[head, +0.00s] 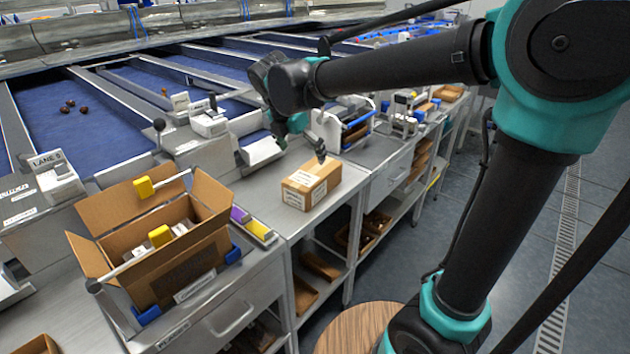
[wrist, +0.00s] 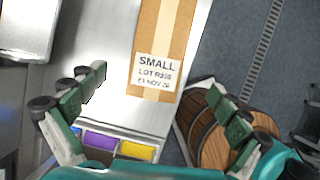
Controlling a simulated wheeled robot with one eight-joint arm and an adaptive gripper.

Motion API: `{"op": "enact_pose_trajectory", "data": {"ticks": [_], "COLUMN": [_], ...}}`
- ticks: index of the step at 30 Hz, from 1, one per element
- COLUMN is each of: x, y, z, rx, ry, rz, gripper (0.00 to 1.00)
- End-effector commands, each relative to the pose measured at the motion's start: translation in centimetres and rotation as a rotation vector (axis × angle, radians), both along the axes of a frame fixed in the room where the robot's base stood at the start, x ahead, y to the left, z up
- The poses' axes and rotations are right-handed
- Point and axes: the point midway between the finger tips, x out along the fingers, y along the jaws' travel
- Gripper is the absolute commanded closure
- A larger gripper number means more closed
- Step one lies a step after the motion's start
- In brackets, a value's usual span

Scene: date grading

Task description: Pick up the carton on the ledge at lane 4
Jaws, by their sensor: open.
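A closed brown carton (head: 311,186) with a tape strip and white labels stands on the steel ledge (head: 342,190) right of centre in the head view. In the wrist view the carton (wrist: 178,28) fills the upper middle, its label reading SMALL and a lot number and date. My gripper (head: 301,146) is open and empty, above and just behind the carton in the head view. In the wrist view my gripper (wrist: 157,82) has its green fingers spread wide, one on each side of the carton's near end. Neither finger appears to touch it.
An open carton (head: 165,245) with raised flaps stands on the bench at left, beside purple and yellow blocks (head: 253,225). A LANE 5 sign (head: 47,160) is at far left. Blue lanes lie behind. A round wooden top (wrist: 215,130) shows below right.

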Motion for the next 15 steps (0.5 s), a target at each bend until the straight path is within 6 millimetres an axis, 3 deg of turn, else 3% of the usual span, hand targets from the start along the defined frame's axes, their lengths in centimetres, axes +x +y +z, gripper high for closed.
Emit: {"op": "enact_pose_trajectory", "data": {"ticks": [9,15], "x": [2.0,2.6], "y": [-1.3,-1.6], "z": [-5.7,-7.3], "rx": [0.0,0.001], "ry": [0.0,0.0], "rz": [-0.003,-0.002], "gripper": [0.0,0.0]}}
